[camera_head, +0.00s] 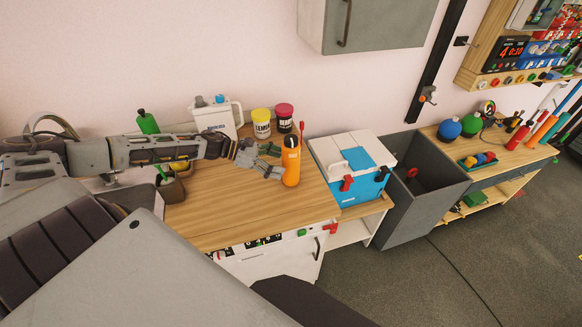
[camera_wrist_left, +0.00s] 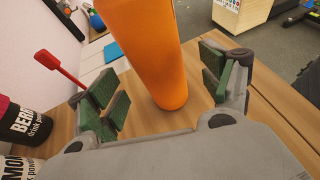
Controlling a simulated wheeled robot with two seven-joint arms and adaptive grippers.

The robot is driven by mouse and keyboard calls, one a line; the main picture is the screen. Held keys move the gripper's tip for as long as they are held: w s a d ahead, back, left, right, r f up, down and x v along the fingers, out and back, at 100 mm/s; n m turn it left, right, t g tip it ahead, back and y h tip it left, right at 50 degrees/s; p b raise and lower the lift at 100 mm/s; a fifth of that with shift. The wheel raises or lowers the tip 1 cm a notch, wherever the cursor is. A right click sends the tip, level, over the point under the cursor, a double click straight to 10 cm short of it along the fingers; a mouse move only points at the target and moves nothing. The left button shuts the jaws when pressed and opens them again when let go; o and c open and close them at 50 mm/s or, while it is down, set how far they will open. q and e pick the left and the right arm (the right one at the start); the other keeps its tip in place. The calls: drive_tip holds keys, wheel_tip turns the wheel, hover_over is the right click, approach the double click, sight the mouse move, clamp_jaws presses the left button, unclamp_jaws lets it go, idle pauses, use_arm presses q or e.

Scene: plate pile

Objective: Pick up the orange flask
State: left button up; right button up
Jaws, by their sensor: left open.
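The orange flask (camera_head: 291,166) stands upright on the wooden counter (camera_head: 220,215) near its right end, in the head view. It has a dark top. My left gripper (camera_head: 275,161) reaches in from the left, level with the flask. In the left wrist view the flask (camera_wrist_left: 150,50) rises between the open green-padded fingers of my left gripper (camera_wrist_left: 160,90). Gaps show on both sides, and I see no finger pressing on it. The flask's top is cut off in the wrist view. My right gripper is not in view.
A yellow-lidded tub (camera_head: 261,124) and a dark tub with a red lid (camera_head: 284,117) stand behind the flask. A red spoon-like handle (camera_wrist_left: 58,68) is close to the left finger. A blue and white cooler (camera_head: 352,165) stands right of the counter. The counter's front is clear.

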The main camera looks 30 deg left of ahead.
sight(291, 164)
use_arm(q)
drive_tip(key=shift+w+d+f, duration=0.2)
drive_tip(key=shift+w+d, duration=0.2)
drive_tip(key=shift+d, duration=0.05)
drive_tip(key=shift+x, duration=1.8)
drive_tip(key=c, duration=1.5)
drive_tip(key=shift+r, duration=0.2)
drive_tip(key=shift+c, duration=0.2)
wheel_tip(291, 164, up, 18)
drive_tip(key=shift+f+b, duration=0.2)
drive_tip(key=shift+b, duration=0.5)
